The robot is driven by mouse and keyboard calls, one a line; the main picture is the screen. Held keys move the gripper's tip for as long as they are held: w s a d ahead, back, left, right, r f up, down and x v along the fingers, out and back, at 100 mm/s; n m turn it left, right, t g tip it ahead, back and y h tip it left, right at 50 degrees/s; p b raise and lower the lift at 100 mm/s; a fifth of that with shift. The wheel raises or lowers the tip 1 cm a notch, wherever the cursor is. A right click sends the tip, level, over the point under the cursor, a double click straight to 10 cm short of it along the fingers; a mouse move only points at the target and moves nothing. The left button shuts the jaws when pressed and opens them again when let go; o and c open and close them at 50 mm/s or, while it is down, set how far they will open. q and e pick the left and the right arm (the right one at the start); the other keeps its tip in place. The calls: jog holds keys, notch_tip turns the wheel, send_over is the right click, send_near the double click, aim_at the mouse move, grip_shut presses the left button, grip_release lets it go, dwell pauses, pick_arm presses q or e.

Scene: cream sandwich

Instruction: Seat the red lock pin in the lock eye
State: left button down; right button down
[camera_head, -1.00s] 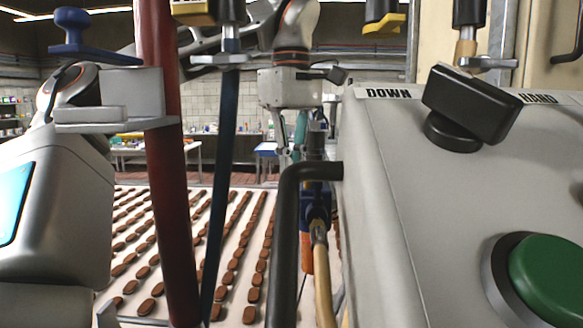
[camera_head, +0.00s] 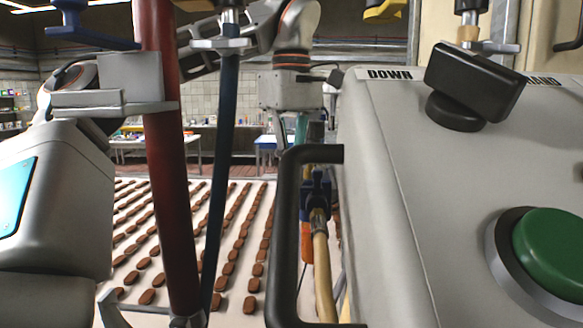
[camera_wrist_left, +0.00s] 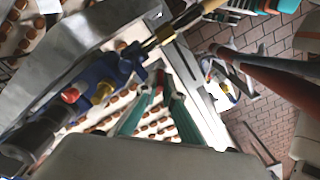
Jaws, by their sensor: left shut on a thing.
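My left gripper (camera_head: 291,134) hangs beyond the black handle, beside the grey cabinet. Its fingertips are partly hidden in the head view. In the left wrist view its teal-padded fingers (camera_wrist_left: 158,92) converge on a small red piece, apparently the red lock pin (camera_wrist_left: 158,88), mostly covered by the fingers. A blue valve body (camera_head: 316,188) with a tan hose is beside the cabinet. In the left wrist view the valve (camera_wrist_left: 112,72), with brass fittings and a red knob, lies left of the fingertips. I cannot make out the lock eye. My right gripper is not in view.
The grey cabinet (camera_head: 400,220) fills the right side, with a black lever and green button (camera_head: 550,250). The black handle (camera_head: 285,230) and a dark red upright post (camera_head: 165,160) stand in front. A white conveyor (camera_head: 190,245) carries many brown biscuits.

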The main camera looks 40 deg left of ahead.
pick_arm(q)
jog(key=shift+f, duration=0.7)
jog(key=c, duration=2.1)
grip_release()
jog(key=shift+s, duration=0.1)
notch_tip(320, 180, up, 12)
